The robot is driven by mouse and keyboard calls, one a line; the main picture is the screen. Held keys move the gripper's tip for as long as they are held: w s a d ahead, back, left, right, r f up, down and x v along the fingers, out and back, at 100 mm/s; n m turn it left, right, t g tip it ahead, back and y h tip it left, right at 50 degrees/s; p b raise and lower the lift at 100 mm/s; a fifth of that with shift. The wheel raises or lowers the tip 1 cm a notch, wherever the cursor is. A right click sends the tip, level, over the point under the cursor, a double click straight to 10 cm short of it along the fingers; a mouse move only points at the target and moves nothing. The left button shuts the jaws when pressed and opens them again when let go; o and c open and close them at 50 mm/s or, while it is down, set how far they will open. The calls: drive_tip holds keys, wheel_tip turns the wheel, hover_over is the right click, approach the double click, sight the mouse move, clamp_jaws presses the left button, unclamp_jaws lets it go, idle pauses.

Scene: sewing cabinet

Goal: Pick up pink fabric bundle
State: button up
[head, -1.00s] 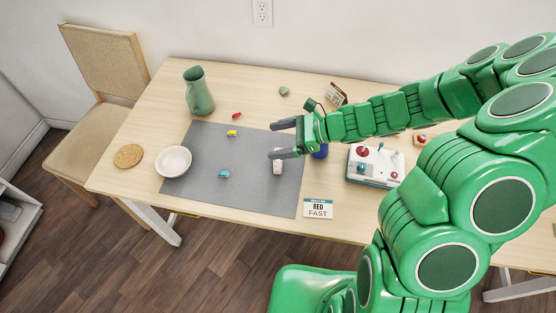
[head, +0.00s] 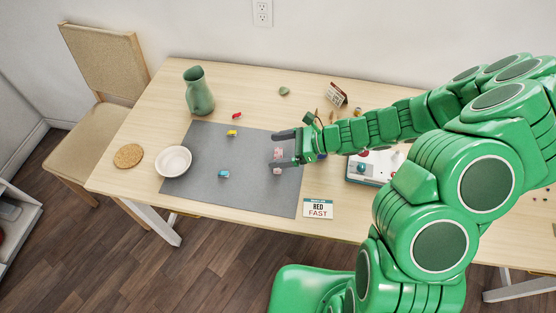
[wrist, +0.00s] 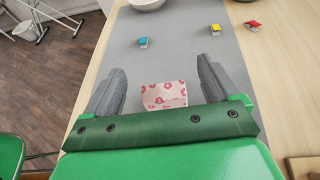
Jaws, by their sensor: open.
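The pink fabric bundle (wrist: 163,95) is pale pink with a red-pink flower pattern. In the wrist view it lies between the two dark fingers of my gripper (wrist: 161,66), with a gap on each side. My gripper is open and not closed on the bundle. I cannot tell exactly how high the fingers are above the mat.
Blue (head: 223,174), yellow (head: 232,133) and red (head: 237,115) small items lie to the left. A white bowl (head: 173,161) and green pitcher (head: 198,92) stand further left. A RED FAST card (head: 318,208) is at the front. A white-topped device (head: 367,168) sits right, partly behind my arm.

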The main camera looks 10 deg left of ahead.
wheel_tip(320, 180, down, 2)
drive_tip(key=shift+f, duration=0.15)
drive_tip(key=shift+a+f, duration=0.2)
drive_tip(key=shift+f, duration=0.1)
drive_tip(key=shift+x, duration=1.3)
drive_tip(key=shift+r, duration=0.1)
drive_tip(key=c, duration=1)
